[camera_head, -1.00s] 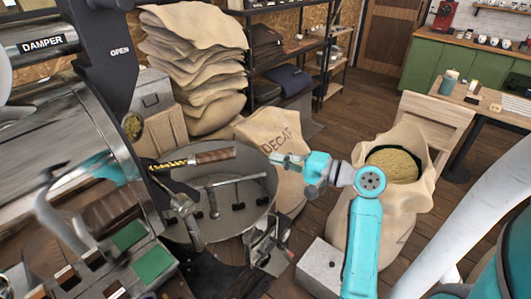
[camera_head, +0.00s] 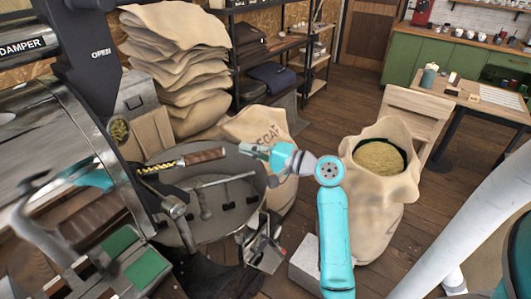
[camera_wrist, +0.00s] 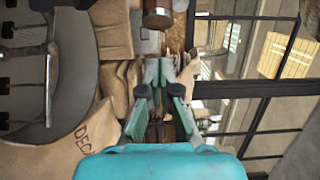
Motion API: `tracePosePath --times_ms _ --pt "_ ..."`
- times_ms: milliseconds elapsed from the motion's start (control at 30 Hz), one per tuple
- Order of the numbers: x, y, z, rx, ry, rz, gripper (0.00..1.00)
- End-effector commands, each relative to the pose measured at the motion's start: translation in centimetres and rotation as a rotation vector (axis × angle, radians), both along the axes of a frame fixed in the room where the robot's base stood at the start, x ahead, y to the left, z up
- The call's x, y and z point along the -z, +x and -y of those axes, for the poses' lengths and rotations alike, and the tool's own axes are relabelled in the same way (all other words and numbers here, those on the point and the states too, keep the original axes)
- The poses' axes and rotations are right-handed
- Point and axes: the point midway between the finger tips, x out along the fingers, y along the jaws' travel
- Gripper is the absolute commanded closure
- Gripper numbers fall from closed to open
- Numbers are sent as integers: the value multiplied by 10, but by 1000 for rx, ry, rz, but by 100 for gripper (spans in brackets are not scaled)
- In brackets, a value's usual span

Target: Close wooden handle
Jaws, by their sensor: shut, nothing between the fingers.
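The wooden handle (camera_head: 204,156) is a brown cylinder on the end of a yellow-and-black striped lever (camera_head: 163,165). It sticks out to the right from the roaster, above the round cooling tray (camera_head: 215,222). In the wrist view, the handle's end (camera_wrist: 157,14) shows at the top centre, ahead of the fingertips. My gripper (camera_head: 246,150) is shut and empty. In the head view it lies just right of the handle's free end, with a small gap in the picture. In the wrist view the fingers (camera_wrist: 160,70) are close together and apart from the handle.
An open sack of beans (camera_head: 405,190) stands right of my arm. A sack marked DECAF (camera_head: 245,126) sits behind the tray. Stacked sacks (camera_head: 180,65) and a dark shelf (camera_head: 240,65) are at the back. A small wooden table (camera_head: 455,95) is at right.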

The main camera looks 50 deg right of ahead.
Motion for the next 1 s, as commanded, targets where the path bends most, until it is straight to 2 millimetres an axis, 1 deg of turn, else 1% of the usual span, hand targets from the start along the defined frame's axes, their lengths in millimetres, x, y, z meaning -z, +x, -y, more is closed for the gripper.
tracePosePath --times_ms 33,100,300,767,867,1000 --pt "1 4 -10 -4 1 -1 100" --pt "0 8 -18 -3 1 0 100" --pt "0 16 -30 0 0 0 100" --pt "0 18 -34 0 1 0 100" --pt "0 23 -43 -3 2 0 100" --pt "0 36 -65 -5 0 -1 100"
